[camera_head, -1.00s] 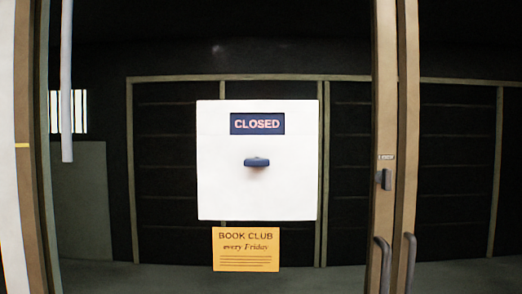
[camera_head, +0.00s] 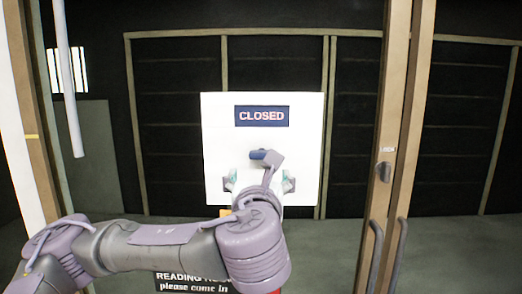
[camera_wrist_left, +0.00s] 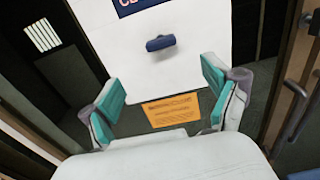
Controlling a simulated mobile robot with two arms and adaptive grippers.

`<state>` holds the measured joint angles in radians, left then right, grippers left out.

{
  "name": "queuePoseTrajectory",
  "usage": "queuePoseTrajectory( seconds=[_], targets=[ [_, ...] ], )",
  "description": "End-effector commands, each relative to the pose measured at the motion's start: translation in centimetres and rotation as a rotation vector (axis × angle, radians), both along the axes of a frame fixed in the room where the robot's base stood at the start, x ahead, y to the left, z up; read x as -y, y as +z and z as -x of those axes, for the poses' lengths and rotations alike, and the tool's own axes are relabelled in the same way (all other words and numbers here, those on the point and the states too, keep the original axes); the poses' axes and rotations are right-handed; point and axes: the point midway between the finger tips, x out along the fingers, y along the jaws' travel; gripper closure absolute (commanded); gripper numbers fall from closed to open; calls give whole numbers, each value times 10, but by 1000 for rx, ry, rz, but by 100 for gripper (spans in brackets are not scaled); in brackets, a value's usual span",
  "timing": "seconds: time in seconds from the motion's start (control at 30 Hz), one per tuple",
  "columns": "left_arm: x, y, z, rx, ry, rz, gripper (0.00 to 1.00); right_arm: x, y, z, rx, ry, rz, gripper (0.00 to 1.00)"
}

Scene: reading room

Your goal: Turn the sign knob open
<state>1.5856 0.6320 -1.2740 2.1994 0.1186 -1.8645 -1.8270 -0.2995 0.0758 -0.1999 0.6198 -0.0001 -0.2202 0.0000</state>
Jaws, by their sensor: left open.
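The white sign (camera_head: 215,130) hangs on the glass door and its window reads CLOSED (camera_head: 262,116). Its blue knob (camera_head: 257,154) lies roughly level below the window and is partly covered by my wrist in the head view. The knob (camera_wrist_left: 160,43) shows whole in the left wrist view. My left gripper (camera_head: 260,180) is in front of the sign's lower half. Its teal fingers are wide apart with nothing between them, and in the left wrist view (camera_wrist_left: 160,95) the knob lies beyond the fingertips, apart from them. My right gripper is not in view.
An orange notice (camera_wrist_left: 171,110) is below the sign, mostly hidden by my arm in the head view. Wooden door frames with dark handles (camera_head: 398,250) stand at right. A pale hanging bar (camera_head: 68,90) is at left.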

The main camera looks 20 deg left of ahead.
Motion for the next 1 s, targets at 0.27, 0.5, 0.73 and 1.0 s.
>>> queuePoseTrajectory(
  seconds=[0.27,0.5,0.73,1.0],
  targets=[
    [-17,5,-52,-2,6,4,12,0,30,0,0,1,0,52],
    [-29,4,-98,-2,4,5,12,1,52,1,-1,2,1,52],
    [-35,1,-121,0,1,5,12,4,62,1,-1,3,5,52],
    [-36,-1,-125,1,-1,6,12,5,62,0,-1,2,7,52]
  ],
)
